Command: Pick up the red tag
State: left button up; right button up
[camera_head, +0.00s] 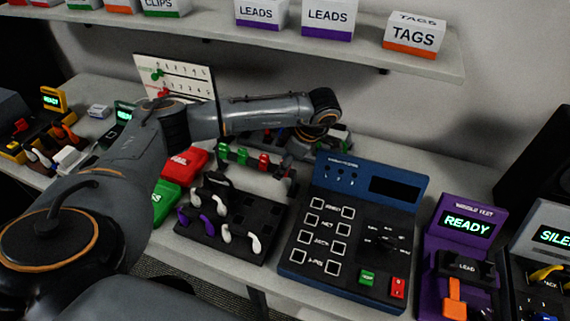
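My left arm reaches in from the left and bends down at the wrist, behind and right of the rack. My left gripper (303,148) is dark and partly lost against the clutter there. Its fingers are not clear, so I cannot tell whether it is open or shut. My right gripper is not in view.
A red box (185,163) and a green box (165,201) lie left of the rack. A black holder (237,222) with purple and white leads stands in front. The blue button panel (345,235) is to the right. A shelf (350,45) with labelled boxes runs above.

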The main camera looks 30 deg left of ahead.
pick_arm(q)
jog(key=c, duration=0.9)
jog(key=shift+r, duration=0.1)
